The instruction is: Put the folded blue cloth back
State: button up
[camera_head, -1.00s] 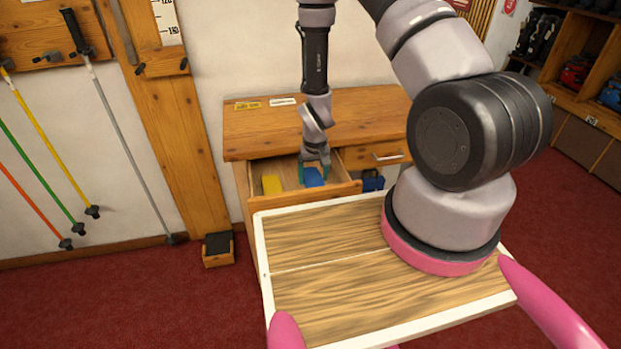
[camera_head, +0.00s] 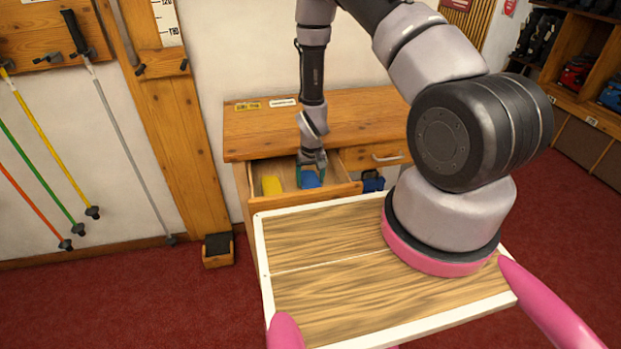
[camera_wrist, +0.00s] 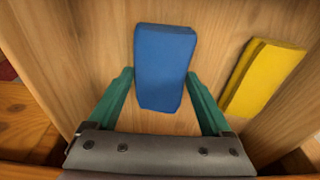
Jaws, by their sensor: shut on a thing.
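The folded blue cloth (camera_head: 312,181) is inside the open drawer (camera_head: 340,190) of the wooden desk. In the wrist view the blue cloth (camera_wrist: 165,65) is a smooth blue block between my gripper's two green fingers. My gripper (camera_head: 311,170) points down into the drawer and is shut on the cloth; its fingertips also show in the wrist view (camera_wrist: 160,76). Whether the cloth touches the drawer floor is hard to tell.
A folded yellow cloth (camera_head: 271,186) lies in the drawer to the left of the blue one; in the wrist view it is on the right (camera_wrist: 262,78). The drawer walls stand close around. A blue and dark item (camera_head: 373,182) is right of the drawer. The desk top (camera_head: 350,115) is mostly clear.

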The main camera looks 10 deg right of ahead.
jog(key=o, duration=1.2)
jog(key=shift+o, duration=0.2)
jog(key=shift+r, duration=0.1)
notch_tip(320, 180, up, 12)
jog(key=s, duration=0.1)
notch_tip(320, 180, up, 14)
jog(key=m+t, duration=0.1)
send_over(311, 183)
jog(key=w, duration=0.1)
notch_tip(311, 183, up, 13)
jog(key=s+d+m+t+y, duration=0.1)
jog(key=s+d, duration=0.2)
jog(key=s+d+r+m+t+y, duration=0.1)
jog(key=s+d+r+m+t, duration=0.1)
jog(key=s+r, duration=1.7)
jog(key=shift+d+t, duration=0.45)
jog(key=shift+t, duration=0.45)
jog(key=shift+r, duration=0.1)
